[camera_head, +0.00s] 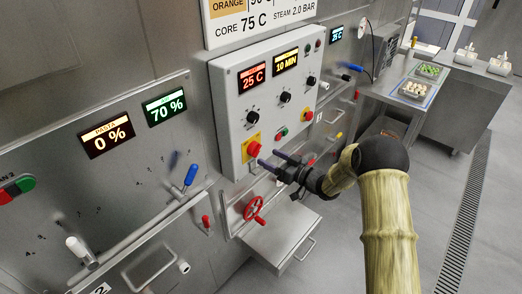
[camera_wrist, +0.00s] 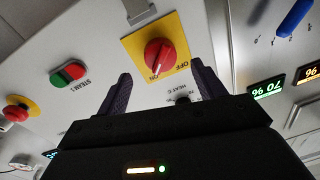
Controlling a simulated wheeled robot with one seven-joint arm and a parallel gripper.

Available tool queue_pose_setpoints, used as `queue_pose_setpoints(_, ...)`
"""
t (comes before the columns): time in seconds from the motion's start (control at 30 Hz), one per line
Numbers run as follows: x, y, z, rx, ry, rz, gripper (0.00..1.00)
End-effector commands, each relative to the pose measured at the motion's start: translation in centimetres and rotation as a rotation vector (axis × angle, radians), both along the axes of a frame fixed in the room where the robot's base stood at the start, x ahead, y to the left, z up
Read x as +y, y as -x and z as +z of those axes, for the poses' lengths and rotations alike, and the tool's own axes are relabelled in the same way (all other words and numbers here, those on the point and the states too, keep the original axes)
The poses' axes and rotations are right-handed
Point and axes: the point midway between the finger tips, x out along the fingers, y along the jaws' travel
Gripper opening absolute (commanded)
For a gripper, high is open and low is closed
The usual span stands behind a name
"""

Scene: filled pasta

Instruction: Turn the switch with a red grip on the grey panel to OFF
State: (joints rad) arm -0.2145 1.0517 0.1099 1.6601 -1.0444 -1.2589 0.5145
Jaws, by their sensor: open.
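The switch with a red grip (camera_head: 254,149) sits on a yellow plate at the lower left of the grey panel (camera_head: 228,110). In the wrist view the red grip (camera_wrist: 160,57) is round with a raised bar. Its yellow plate (camera_wrist: 134,42) carries the words OFF and ON, and the grip's white mark points near ON. My gripper (camera_head: 268,158) is open just in front of the panel, close to the switch.
A green and red STEAM 1 button (camera_wrist: 68,73) and a red knob on yellow (camera_wrist: 16,110) are on the same panel. A red handwheel (camera_head: 254,208) and a steel drawer (camera_head: 280,245) are below. A blue-handled lever (camera_head: 190,175) stands to the left.

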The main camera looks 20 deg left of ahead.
Motion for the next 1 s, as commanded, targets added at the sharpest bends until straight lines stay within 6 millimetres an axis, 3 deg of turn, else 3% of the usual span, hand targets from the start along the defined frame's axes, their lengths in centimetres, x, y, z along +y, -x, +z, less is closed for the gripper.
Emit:
queue_pose_setpoints(0.1,2.1,-0.6,0.2,-0.001,0.0,0.002,0.69)
queue_pose_setpoints(0.3,4.4,-1.5,0.1,-0.001,0.0,0.001,0.69)
queue_pose_setpoints(0.63,4.8,-1.7,0.0,0.0,0.0,-0.001,0.69)
queue_pose_setpoints(0.67,4.8,-1.7,0.0,0.0,0.0,-0.001,0.67)
queue_pose_setpoints(0.87,4.8,-1.7,0.0,0.0,0.0,-0.001,0.28)
queue_pose_setpoints(1.0,4.8,-1.7,0.0,-0.002,0.001,-0.001,0.24)
